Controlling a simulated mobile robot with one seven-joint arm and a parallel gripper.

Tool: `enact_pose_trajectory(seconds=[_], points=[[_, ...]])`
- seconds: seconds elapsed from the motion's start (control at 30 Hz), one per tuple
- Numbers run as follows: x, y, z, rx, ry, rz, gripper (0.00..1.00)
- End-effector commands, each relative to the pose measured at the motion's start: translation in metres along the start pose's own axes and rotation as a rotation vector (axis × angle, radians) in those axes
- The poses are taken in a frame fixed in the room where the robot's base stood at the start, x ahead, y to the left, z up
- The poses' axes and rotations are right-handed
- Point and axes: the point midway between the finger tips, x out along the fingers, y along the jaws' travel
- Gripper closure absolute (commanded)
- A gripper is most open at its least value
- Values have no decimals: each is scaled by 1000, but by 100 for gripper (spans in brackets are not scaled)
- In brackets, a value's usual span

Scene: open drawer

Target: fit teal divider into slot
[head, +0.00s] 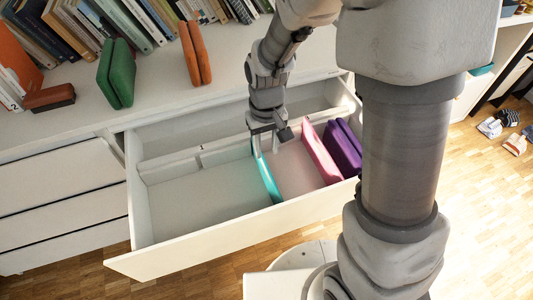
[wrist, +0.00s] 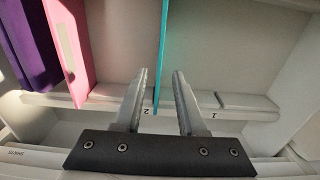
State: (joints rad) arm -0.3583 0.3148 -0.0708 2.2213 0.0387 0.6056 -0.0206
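The teal divider (head: 268,181) stands on edge in the open drawer, running from the inner rail towards the drawer front. In the wrist view the teal divider (wrist: 161,48) has its near end at the rail, beside the label "2". I cannot tell whether that end is fully seated in a slot. My gripper (head: 268,142) is over the divider's rail end. In the wrist view my gripper (wrist: 161,72) is open, one finger on each side of the divider, with gaps showing on both sides.
A pink panel (head: 320,153) and a purple folded item (head: 342,148) stand to the right in the drawer (head: 205,248). The left compartment is empty. Green (head: 117,73) and orange (head: 196,53) items stand on the cabinet top with rows of books.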

Motion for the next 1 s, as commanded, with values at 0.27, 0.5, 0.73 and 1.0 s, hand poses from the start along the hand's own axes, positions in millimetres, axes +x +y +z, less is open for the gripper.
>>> enact_pose_trajectory(seconds=[0.27,0.5,0.73,1.0], points=[[-35,0,0,-1,1,0,60],[-48,4,2,11,20,-2,60],[-109,26,23,75,133,-10,60],[-176,50,69,157,287,6,60]])
